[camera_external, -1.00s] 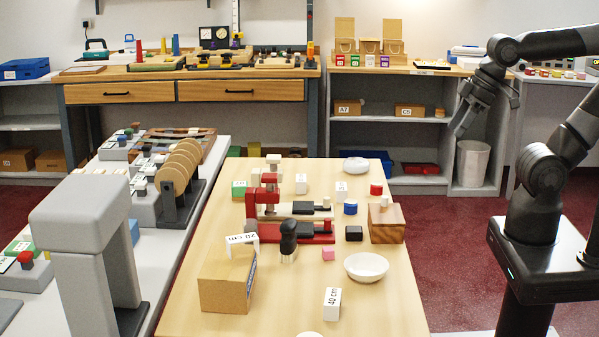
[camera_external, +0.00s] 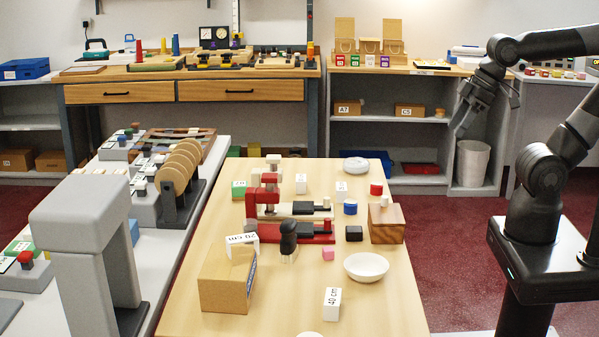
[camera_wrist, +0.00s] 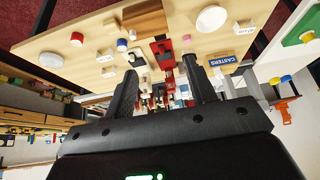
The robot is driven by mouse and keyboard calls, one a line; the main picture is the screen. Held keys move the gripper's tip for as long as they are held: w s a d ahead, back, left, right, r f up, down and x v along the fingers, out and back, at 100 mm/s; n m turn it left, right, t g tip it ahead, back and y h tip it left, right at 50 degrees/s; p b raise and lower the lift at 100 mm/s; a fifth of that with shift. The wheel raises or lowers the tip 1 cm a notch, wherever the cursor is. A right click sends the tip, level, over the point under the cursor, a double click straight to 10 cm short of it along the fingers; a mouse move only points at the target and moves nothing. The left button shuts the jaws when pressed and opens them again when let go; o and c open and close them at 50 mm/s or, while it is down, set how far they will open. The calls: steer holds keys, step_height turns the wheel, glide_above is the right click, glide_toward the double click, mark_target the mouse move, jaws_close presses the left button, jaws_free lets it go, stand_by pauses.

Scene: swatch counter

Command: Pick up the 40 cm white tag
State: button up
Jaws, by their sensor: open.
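The 40 cm white tag (camera_external: 332,303) is a small white block with dark lettering on its side, standing near the front of the wooden table. In the wrist view, a white block (camera_wrist: 247,29) beside the bowl appears to be it, but its lettering is too small to read. My gripper (camera_external: 459,131) is far back on the right, raised and well away from the tag. In the wrist view my gripper (camera_wrist: 160,68) has its fingers apart with nothing held between them.
A white bowl (camera_external: 366,267) stands behind and right of the tag. A cardboard box (camera_external: 226,284) stands to the left, with a white 20 cm tag (camera_external: 242,240) at its back. A wooden block (camera_external: 387,224) and a red clamp-like device (camera_external: 290,232) stand farther back. Bare tabletop surrounds the tag.

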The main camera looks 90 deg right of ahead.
steer(key=o, duration=0.7)
steer(key=shift+w, duration=0.1)
steer(key=m+g, duration=0.1)
steer(key=g, duration=0.5)
glide_above(333, 296)
steer(key=f, duration=2.3)
steer(key=shift+w, duration=0.3)
steer(key=shift+s+f, duration=0.15)
steer(key=shift+f, duration=1.2)
steer(key=shift+s+f, duration=0.15)
steer(key=shift+f, duration=1.15)
